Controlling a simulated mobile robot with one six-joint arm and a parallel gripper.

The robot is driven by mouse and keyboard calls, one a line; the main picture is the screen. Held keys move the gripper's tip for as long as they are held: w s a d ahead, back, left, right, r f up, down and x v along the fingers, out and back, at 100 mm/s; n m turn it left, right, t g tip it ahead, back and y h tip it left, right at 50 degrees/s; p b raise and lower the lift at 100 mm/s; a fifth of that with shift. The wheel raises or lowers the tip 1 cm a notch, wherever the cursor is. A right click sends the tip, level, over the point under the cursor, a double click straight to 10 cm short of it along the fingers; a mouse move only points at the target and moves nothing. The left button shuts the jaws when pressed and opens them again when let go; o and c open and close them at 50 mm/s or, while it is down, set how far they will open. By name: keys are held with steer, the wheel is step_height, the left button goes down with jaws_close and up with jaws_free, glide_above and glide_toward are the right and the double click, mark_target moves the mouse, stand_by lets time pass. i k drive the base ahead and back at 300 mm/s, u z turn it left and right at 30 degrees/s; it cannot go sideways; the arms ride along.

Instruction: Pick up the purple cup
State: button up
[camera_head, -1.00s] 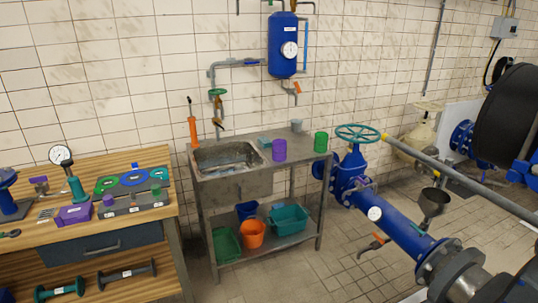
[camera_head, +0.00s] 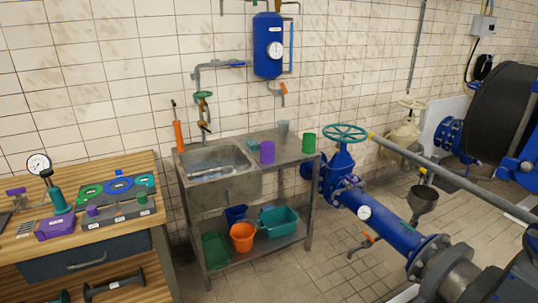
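The purple cup (camera_head: 267,153) stands upright on the metal sink table (camera_head: 290,149), just right of the basin. A green cup (camera_head: 309,143) stands to its right and a grey cup (camera_head: 283,127) behind it, near the wall. A small teal item (camera_head: 252,144) lies behind and left of the purple cup. Nothing touches the purple cup that I can see. My gripper is not in view.
The sink basin (camera_head: 215,165) is left of the cup. A wooden workbench (camera_head: 110,212) with tools stands at the left. A blue pipe (camera_head: 385,225) with a teal handwheel (camera_head: 345,133) is at the right. Tiled floor (camera_head: 310,275) is clear in front of the sink.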

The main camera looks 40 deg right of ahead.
mark_target(267, 148)
steer(key=i, duration=0.9)
steer(key=u, duration=0.05)
